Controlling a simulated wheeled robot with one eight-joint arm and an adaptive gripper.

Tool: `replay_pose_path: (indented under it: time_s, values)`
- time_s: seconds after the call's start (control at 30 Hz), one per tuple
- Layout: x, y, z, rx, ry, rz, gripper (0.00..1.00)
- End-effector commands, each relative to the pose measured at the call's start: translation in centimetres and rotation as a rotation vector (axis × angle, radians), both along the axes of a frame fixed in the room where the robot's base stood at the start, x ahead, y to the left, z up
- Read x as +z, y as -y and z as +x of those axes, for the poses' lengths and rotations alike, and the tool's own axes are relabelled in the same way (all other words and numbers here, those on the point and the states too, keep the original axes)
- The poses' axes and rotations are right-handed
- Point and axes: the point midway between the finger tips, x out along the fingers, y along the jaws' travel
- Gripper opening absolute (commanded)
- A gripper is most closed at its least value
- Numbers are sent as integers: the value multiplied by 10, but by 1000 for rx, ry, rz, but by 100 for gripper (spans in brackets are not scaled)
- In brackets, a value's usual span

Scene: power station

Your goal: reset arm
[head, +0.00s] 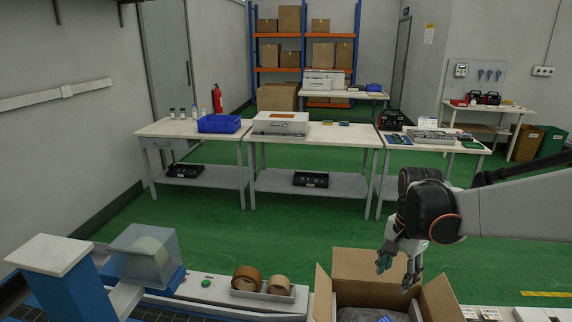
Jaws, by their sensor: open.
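My gripper (398,272) is at the right of the head view, at the end of my arm that reaches in from the right edge. It points down over the open cardboard box (368,266) in the foreground. The fingers are apart and no object shows between them. Whether the fingertips touch the box is hard to tell. A grey item (368,315) shows inside the box, partly cut off by the bottom edge.
Left of the box, a small tray (262,294) holds tape rolls. A conveyor-like machine (60,270) stands at the lower left. White workbenches (335,134) stand across the green floor (270,232), which is clear between. Shelving (267,50) is at the back.

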Motion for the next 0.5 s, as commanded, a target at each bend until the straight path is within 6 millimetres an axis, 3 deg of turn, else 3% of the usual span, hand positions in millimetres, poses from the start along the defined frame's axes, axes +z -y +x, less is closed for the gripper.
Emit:
replay_pose_path:
  time_s: [0.2,0.5]
  values:
    - [32,-27,-33,207,98,-32,49]
    - [62,-61,-84,516,245,-106,49]
